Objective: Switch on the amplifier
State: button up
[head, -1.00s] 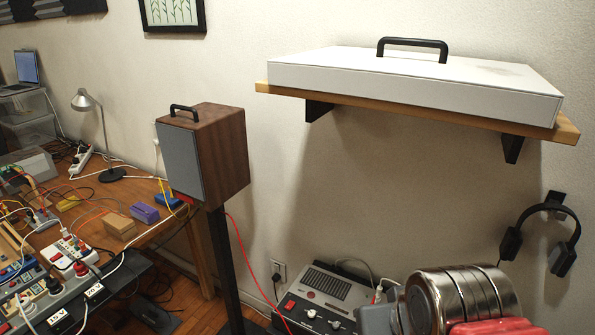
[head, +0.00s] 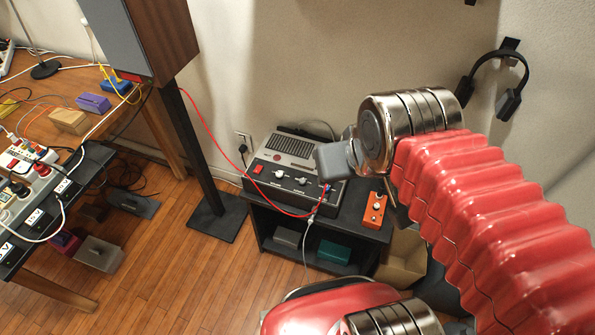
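The amplifier (head: 290,172) is a grey and black unit with a vented top and several knobs on its sloped front panel. It sits on a low black stand (head: 362,245). A red rocker switch (head: 258,169) is at the left of the panel; I cannot tell its position. My gripper (head: 336,161) shows as a grey block at the end of my arm, in front of the amplifier's right side in the picture. It hides part of that side. Its fingers cannot be made out, and I cannot tell whether it touches the amplifier.
A red cable (head: 207,135) runs from the speaker (head: 150,35) side to the amplifier's front. An orange box (head: 374,209) with a knob sits right of the amplifier. The speaker's post and base (head: 215,217) stand left. Headphones (head: 508,100) hang on the wall.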

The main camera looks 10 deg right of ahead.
aim_at(258, 169)
jog(key=z, duration=0.1)
jog(key=k, duration=0.6)
jog(key=u, duration=0.95)
jog(key=i, duration=1)
jog(key=u, duration=0.05)
